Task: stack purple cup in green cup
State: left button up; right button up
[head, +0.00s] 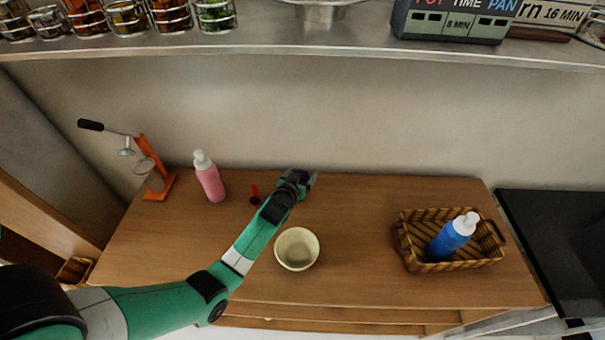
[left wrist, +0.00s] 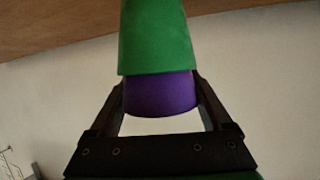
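The purple cup (left wrist: 160,95) shows in the left wrist view between the two fingers of my left gripper (left wrist: 160,90). The fingers touch its sides, so the gripper looks shut on it. The green cup (left wrist: 155,38) lies just beyond, its rim overlapping the purple cup, which appears partly inside it. In the head view my left gripper (head: 306,181) is over the back middle of the counter, with the purple cup (head: 301,175) showing at its fingers. I cannot make out the green cup there. My right gripper is not in view.
A cream bowl (head: 297,249) stands right of my left forearm. A pink bottle (head: 209,178), a small red item (head: 255,195) and an orange press (head: 152,170) are to the left. A wicker basket (head: 410,250) with a blue bottle (head: 452,236) stands right. Clear counter lies between bowl and basket.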

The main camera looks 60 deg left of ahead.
pick_arm(q)
jog(key=shift+o, duration=1)
jog(key=shift+r, duration=0.15)
jog(key=shift+r+p, duration=0.4)
jog(key=shift+p, duration=0.1)
jog(key=shift+s+d+r+p, duration=0.7)
jog(key=shift+r, duration=0.05)
jog(key=p+v, duration=0.2)
jog(key=v, duration=0.7)
jog(key=shift+s+d, duration=0.2)
jog(key=shift+s, duration=0.1)
